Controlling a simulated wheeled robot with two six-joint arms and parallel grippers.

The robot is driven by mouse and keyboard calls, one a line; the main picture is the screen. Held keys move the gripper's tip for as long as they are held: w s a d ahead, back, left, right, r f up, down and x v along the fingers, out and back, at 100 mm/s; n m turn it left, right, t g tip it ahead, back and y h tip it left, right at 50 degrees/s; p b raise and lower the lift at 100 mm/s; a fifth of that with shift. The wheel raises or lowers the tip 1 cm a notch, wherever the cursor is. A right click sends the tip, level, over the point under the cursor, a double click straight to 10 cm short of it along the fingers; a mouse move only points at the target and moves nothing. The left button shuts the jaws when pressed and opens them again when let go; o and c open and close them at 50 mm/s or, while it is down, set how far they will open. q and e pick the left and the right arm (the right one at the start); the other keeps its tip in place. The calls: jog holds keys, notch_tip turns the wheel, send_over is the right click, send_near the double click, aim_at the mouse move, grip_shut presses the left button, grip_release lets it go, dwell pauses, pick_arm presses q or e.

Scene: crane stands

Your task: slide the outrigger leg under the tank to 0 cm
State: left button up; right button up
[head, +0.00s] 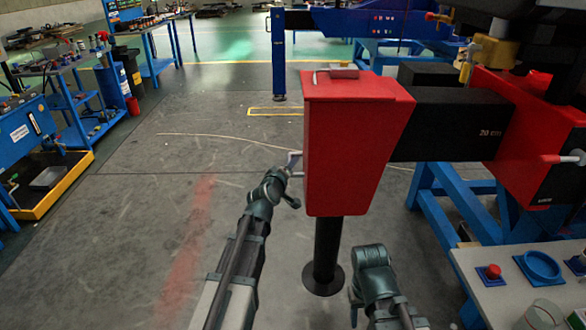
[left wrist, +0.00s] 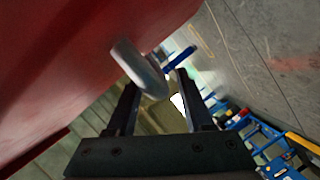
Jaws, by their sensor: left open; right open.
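The outrigger leg has a red box head (head: 345,140) and a black post with a round foot (head: 325,278) on the floor. A black beam (head: 450,125) with a white "20 cm" mark runs right from it into a red housing (head: 530,125), below a dark tank-like body (head: 515,18). My left gripper (head: 292,170) is at the head's left side. In the left wrist view my open left gripper (left wrist: 157,80) has a grey metal handle (left wrist: 140,68) at its fingertips, partly between them; contact cannot be told. My right gripper (head: 354,300) is open and low, right of the post.
A blue trestle (head: 440,205) stands under the beam. A pale panel (head: 520,275) with a red button (head: 490,272) is at the lower right. Blue workbenches (head: 70,95) line the left. The floor left of the leg is clear.

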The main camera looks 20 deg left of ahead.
pick_arm(q)
jog(key=shift+w+f, duration=0.1)
jog(key=shift+w, duration=0.15)
grip_shut()
dwell(1.3)
